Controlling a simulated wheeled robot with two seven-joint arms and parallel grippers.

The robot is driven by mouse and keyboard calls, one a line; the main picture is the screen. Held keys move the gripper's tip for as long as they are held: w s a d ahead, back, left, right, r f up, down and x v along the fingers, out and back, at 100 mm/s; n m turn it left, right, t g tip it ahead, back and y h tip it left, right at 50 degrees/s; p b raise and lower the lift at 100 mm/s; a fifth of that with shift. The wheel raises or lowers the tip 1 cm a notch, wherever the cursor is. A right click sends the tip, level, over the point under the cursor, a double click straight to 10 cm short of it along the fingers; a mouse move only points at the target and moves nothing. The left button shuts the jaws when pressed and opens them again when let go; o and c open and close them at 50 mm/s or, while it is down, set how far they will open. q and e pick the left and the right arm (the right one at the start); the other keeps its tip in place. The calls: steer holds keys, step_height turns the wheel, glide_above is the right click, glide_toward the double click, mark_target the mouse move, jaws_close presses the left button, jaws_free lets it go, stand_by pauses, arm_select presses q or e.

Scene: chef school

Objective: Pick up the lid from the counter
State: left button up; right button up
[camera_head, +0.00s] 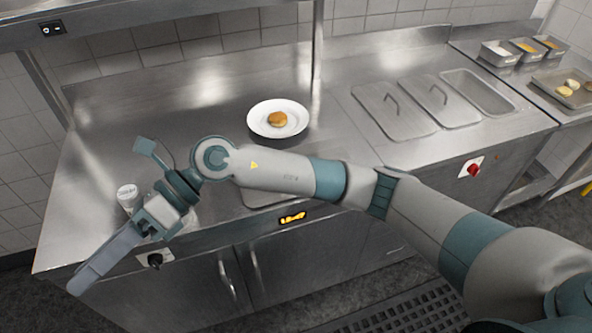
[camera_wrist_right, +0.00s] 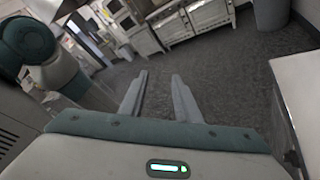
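Two flat steel lids with handles lie on the counter wells at the right in the head view, a left one (camera_head: 393,112) and a right one (camera_head: 437,102). A flat metal piece (camera_head: 262,200) on the counter is mostly hidden behind my right forearm; I cannot tell whether it is a lid. My right gripper (camera_head: 82,284) is past the counter's front left edge, far from the two lids. In the right wrist view its fingers (camera_wrist_right: 160,78) are apart with nothing between them. My left gripper is not in view.
A white plate (camera_head: 264,130) with a bun (camera_head: 277,119) stands mid-counter (camera_head: 185,100). A small white-topped container (camera_head: 128,195) stands close to my right wrist. An open well (camera_head: 480,95), food containers (camera_head: 500,52) and a tray (camera_head: 562,93) are at the right. A post (camera_head: 317,50) rises behind the plate.

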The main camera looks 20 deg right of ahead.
steer(key=w+d+f+n+t+h, duration=0.3)
steer(key=w+d+f+t+h, duration=0.2)
steer(key=w+d+f+h, duration=0.6)
steer(key=w+d+r+t+h, duration=0.1)
steer(key=w+d+r+h, duration=0.1)
steer(key=d, duration=0.4)
steer(key=w+d+r+m+t+h, duration=0.1)
steer(key=w+d+r+t+h, duration=0.1)
steer(key=w+d, duration=0.5)
steer(key=w+d+r+t+h, duration=0.2)
steer(key=w+d+r+h, duration=0.2)
steer(key=d, duration=0.2)
steer(key=shift+w+d+r+m, duration=0.2)
steer(key=shift+d+r+m, duration=0.1)
steer(key=shift+d, duration=0.1)
